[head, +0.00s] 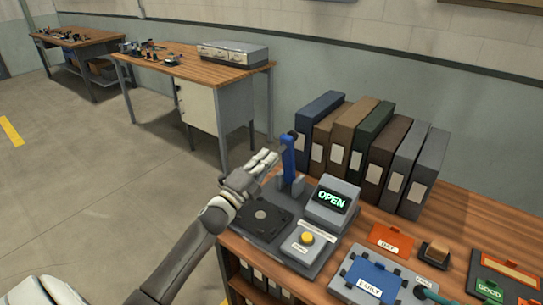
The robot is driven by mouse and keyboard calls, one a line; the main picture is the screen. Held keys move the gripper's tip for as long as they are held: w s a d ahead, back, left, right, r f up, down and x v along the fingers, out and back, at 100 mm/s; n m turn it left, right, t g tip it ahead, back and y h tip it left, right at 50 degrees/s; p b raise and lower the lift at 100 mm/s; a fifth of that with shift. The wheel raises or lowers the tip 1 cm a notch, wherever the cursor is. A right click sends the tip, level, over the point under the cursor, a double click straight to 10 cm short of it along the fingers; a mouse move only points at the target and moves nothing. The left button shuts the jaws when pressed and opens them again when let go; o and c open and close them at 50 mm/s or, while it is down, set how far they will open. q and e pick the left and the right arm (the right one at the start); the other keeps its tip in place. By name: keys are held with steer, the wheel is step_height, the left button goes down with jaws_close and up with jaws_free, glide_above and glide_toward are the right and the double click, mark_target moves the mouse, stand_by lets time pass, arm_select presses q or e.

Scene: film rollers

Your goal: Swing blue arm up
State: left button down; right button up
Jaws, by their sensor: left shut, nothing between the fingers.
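The blue arm (288,156) stands upright at the back of a grey device (275,240) on the wooden bench. It has a dark knob at its top. The device carries a black plate with a round grey centre (262,216), a display reading OPEN (331,201) and a yellow button (307,238). My left gripper (268,160) is shut and empty just left of the blue arm, above the back of the black plate. I cannot tell whether its fingertips touch the blue arm. My right gripper is out of view.
A row of several binders (371,155) stands behind the device against the wall. To the right lie a grey case with a blue label EARLY (369,277), an orange DAY card (391,240), a stamp-like block (434,252) and a tray (504,277). Other workbenches stand farther back.

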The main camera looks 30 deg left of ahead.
arm_select(q)
steer(key=shift+d+r+b+v, duration=0.3)
steer(key=shift+b+v, duration=0.35)
steer(key=shift+v, duration=2.85)
steer(key=s+d+f+n+g+y, duration=0.25)
steer(key=s+f+n+g, duration=0.25)
steer(key=f+n, duration=0.25)
steer(key=s+d+f+n+g+y, duration=0.2)
steer(key=s+d+f+n+g, duration=0.3)
steer(key=f, duration=0.4)
steer(key=s+d+f+n+g+h, duration=0.15)
steer(key=s+d+g, duration=0.3)
steer(key=s, duration=0.45)
steer(key=s+d+f+n+g+h, duration=0.1)
steer(key=s+d+f+n+g, duration=0.3)
steer(key=s, duration=0.5)
step_height(320, 180, down, 27)
steer(key=s+m, duration=0.1)
steer(key=s, duration=0.1)
steer(key=s+a+f+g, duration=0.1)
steer(key=s+a+f, duration=0.1)
steer(key=s+f, duration=1.2)
steer(key=s, duration=0.2)
steer(key=shift+s+f+g, duration=0.3)
steer(key=shift+s+g, duration=0.05)
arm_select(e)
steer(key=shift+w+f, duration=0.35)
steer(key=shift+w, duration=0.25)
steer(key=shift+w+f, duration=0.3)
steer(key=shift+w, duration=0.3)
